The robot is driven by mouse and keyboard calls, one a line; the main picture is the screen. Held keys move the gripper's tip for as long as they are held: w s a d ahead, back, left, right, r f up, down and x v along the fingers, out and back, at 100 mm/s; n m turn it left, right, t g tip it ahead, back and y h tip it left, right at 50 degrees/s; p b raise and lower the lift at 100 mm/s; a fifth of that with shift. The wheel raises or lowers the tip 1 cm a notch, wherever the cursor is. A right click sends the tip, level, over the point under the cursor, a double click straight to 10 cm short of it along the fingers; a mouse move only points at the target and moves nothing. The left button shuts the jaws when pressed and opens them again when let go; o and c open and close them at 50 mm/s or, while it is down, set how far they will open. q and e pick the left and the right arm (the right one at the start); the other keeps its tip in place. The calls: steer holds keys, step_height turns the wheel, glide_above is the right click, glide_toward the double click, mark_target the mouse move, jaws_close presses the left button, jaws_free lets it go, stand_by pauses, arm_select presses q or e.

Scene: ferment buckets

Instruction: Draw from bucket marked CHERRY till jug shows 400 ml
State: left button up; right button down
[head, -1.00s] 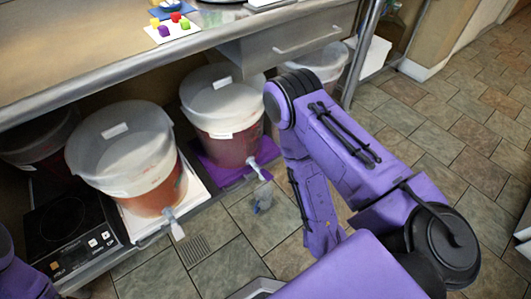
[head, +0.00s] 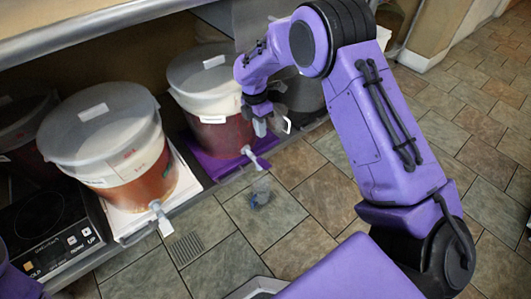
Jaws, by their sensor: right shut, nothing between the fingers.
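Two white lidded buckets of red liquid stand on the low shelf. The left bucket (head: 105,140) is on a white mat, with small lettering I cannot read and a tap (head: 160,216) at its front. The middle bucket (head: 205,75) is on a purple mat (head: 215,163), with its tap (head: 252,156) pointing out over the floor. I cannot tell which is marked CHERRY. A small clear jug (head: 260,194) appears to be on the floor below the middle tap; its scale is unreadable. My right gripper (head: 264,128) is shut and empty, above that tap beside the middle bucket. My left gripper is out of view.
A black hotplate (head: 42,225) with buttons lies at the left. Another bucket (head: 25,120) stands in shadow behind it. The counter edge (head: 90,30) overhangs the shelf. The tiled floor (head: 300,210) in front is mostly clear, with a small drain grate (head: 187,248).

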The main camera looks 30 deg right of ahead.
mark_target(266, 166)
steer(key=f+b, duration=0.2)
steer(key=f, duration=0.2)
steer(key=s+f+b, duration=0.1)
steer(key=f+b, duration=0.1)
steer(key=f, duration=0.3)
steer(key=s+f+b, duration=0.1)
steer(key=f+b, duration=0.1)
steer(key=f, duration=0.3)
steer(key=shift+s+d, duration=0.1)
steer(key=shift+s, duration=0.15)
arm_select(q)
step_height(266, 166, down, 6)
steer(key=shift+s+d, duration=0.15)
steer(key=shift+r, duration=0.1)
arm_select(e)
steer(key=shift+r, duration=0.1)
